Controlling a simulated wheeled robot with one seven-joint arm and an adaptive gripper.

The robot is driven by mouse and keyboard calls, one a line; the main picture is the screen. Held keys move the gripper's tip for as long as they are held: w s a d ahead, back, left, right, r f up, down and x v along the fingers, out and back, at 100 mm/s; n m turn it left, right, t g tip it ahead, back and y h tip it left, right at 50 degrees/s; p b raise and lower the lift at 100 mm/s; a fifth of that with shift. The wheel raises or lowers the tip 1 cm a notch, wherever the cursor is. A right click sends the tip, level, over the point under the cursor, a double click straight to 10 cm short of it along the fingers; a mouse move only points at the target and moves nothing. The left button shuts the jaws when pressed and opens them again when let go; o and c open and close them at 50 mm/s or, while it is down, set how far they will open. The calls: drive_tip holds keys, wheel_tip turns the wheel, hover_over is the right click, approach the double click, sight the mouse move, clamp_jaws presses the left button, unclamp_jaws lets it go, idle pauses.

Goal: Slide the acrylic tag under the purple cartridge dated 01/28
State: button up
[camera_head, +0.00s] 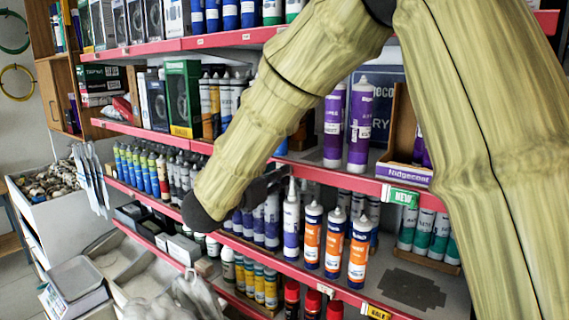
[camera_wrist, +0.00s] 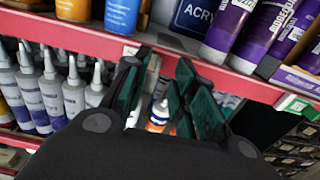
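Two purple cartridges stand side by side on the middle shelf in the head view, a left one (camera_head: 333,128) and a right one (camera_head: 360,128). Each has a small white label; I cannot read the dates. Purple cartridges (camera_wrist: 229,28) also show at the upper right of the wrist view. My gripper (camera_wrist: 158,92) has its green-padded fingers apart, below and left of these cartridges, near the red shelf edge. In the head view my gripper (camera_head: 270,182) is partly hidden by my arm. I cannot make out the acrylic tag, nor whether something clear is between the fingers.
The red shelf edge (camera_head: 330,178) runs below the purple cartridges. A cardboard box (camera_head: 404,170) stands right of them. Orange-labelled cartridges (camera_head: 334,243) and white-nozzled ones fill the shelf below. A green NEW sign (camera_head: 403,197) hangs on the edge. A bare patch (camera_head: 412,289) shows at lower right.

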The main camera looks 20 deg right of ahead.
drive_tip(key=shift+p+x, duration=0.9)
drive_tip(key=shift+x, duration=1.2)
drive_tip(key=shift+c, duration=0.2)
clamp_jaws()
